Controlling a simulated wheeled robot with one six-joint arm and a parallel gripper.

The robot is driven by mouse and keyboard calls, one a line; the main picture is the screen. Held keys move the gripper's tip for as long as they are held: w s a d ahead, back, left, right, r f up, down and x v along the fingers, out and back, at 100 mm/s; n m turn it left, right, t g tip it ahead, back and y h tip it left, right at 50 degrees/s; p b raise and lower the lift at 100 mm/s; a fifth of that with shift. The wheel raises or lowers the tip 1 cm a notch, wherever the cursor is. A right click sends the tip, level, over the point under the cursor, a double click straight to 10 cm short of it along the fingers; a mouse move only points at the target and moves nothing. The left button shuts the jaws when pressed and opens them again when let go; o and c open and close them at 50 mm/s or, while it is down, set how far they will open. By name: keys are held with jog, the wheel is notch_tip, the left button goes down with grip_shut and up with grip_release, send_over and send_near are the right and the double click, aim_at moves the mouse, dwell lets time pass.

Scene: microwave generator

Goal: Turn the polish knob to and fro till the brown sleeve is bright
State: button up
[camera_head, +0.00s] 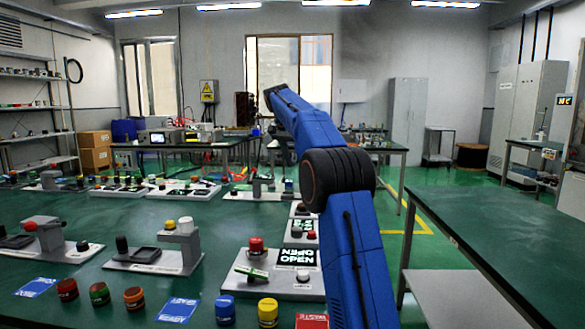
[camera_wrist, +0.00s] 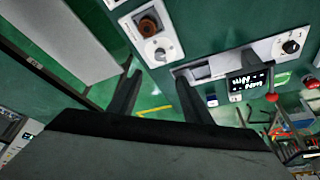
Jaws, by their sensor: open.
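I cannot make out the sleeve, this knob or the gripper's fingers in the head view, where my blue arm covers part of the bench.
In the wrist view, a second panel to the right has a black knob (camera_wrist: 290,47), a dark display (camera_wrist: 249,83) and a red ball lever (camera_wrist: 271,97). In the head view, small devices crowd the green bench. The right-hand table (camera_head: 490,225) has a clear top.

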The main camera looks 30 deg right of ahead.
dwell(0.6)
jog(key=d+f+n, duration=0.1)
jog(key=d+f, duration=0.1)
jog(key=f, duration=0.3)
jog(key=w+d+f+n+t, duration=0.1)
jog(key=d+f+n, duration=0.1)
jog(key=f, duration=0.3)
jog(key=w+d+f+n, duration=0.1)
jog(key=d+f, duration=0.1)
jog(key=f, duration=0.4)
jog(key=shift+w+d+f+n+t+y, duration=0.1)
jog(key=shift+d+n+t+y, duration=0.05)
jog(key=shift+n+t+y, duration=0.2)
jog(key=c, duration=1.1)
